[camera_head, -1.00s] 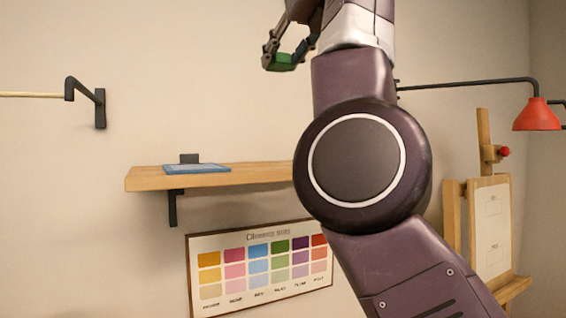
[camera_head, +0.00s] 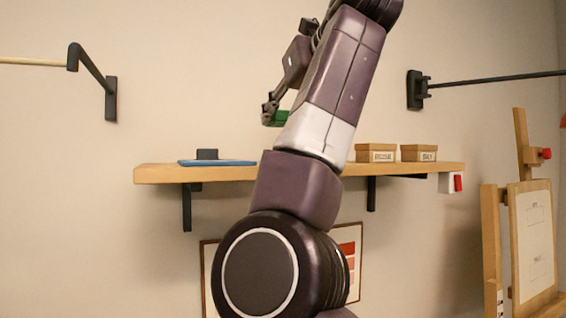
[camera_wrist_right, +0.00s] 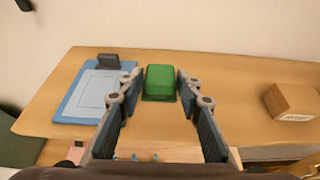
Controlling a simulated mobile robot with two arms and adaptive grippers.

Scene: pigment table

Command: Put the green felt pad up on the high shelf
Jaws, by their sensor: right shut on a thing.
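My right gripper (camera_head: 270,112) is shut on the green felt pad (camera_head: 282,118), a small green block shape. In the head view it is in front of the wall, a little above the level of the high wooden shelf (camera_head: 225,174). My right arm hides part of the pad and the middle of the shelf. In the right wrist view the pad (camera_wrist_right: 160,82) sits between the fingertips of the gripper (camera_wrist_right: 160,88), over bare shelf top (camera_wrist_right: 230,80). I cannot tell its exact height above the shelf. My left gripper is out of view.
A blue framed mat (camera_head: 232,162) with a dark block (camera_head: 207,154) lies on the shelf's left part. Two cardboard boxes (camera_head: 376,153) (camera_head: 419,153) stand on its right part. Bare wood lies between them. Black wall arms (camera_head: 95,70) (camera_head: 480,82) jut out above the shelf on both sides.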

